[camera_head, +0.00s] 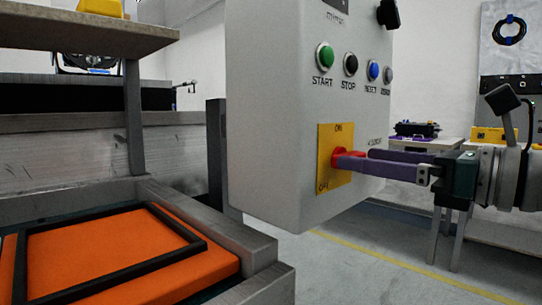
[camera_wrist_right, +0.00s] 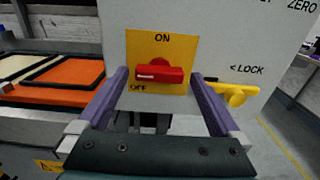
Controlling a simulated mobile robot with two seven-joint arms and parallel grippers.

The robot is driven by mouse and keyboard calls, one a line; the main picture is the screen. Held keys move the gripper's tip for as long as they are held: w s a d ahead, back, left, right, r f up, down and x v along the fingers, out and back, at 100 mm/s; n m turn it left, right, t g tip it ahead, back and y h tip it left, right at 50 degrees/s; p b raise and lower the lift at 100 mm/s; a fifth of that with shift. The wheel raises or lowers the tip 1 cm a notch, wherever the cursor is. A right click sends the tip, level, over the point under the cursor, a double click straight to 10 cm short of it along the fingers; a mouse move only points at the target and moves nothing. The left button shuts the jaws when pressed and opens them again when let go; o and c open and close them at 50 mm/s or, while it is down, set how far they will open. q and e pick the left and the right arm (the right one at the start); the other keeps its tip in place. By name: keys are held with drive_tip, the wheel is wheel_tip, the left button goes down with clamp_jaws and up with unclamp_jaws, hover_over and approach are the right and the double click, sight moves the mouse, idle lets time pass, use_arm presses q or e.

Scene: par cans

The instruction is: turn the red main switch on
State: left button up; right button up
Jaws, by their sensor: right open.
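The red main switch (camera_wrist_right: 160,74) sits on a yellow plate (camera_wrist_right: 175,45) marked ON at the top and OFF at the lower left. Its handle lies level, with a white mark on its left end. In the head view the switch (camera_head: 337,154) is partly hidden by my right gripper. My right gripper (camera_wrist_right: 160,77) is open, with purple fingers to the left and right of the handle. I cannot tell whether either finger touches it. The right gripper (camera_head: 354,157) comes in from the right in the head view. My left gripper is not in view.
The grey control box (camera_head: 270,130) carries a green START button (camera_head: 325,55), a black STOP button (camera_head: 351,64) and a blue RESET button (camera_head: 373,70). A yellow handle (camera_wrist_right: 237,94) is just right of the right finger. An orange panel (camera_head: 125,265) lies at left.

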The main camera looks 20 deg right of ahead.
drive_tip(key=shift+w+a, duration=0.25)
drive_tip(key=shift+w, duration=0.35)
drive_tip(key=c, duration=1.2)
